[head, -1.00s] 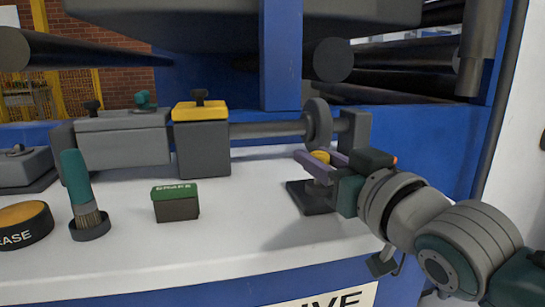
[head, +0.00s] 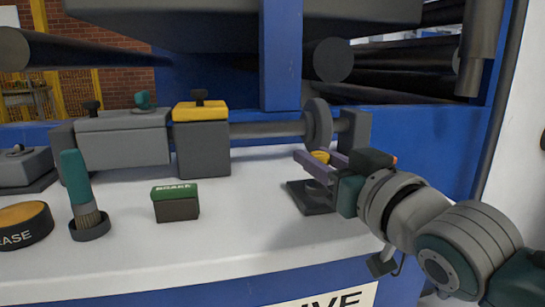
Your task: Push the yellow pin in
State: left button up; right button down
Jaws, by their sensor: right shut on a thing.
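The yellow pin (head: 320,157) shows as a round yellow top between the purple fingers of my right gripper (head: 317,164). The pin stands over a dark square base (head: 311,199) on the white bench, near its right end. My right gripper is shut on the pin, and its fingers hide the pin's sides. I cannot tell how deep the pin sits in the base. My left gripper is not in view.
A grey shaft unit with a yellow-topped block (head: 201,112) and a disc (head: 318,124) stands behind. A green-topped brake box (head: 175,203), a teal-handled brush (head: 78,190) and a grease tin (head: 24,225) stand to the left. The white bench (head: 245,225) is clear between the box and base.

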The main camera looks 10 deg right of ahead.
jog(key=shift+f, duration=0.9)
jog(key=c, duration=0.6)
grip_release()
jog(key=shift+o, duration=0.2)
jog(key=shift+s+r, duration=0.1)
jog(key=shift+s, duration=0.05)
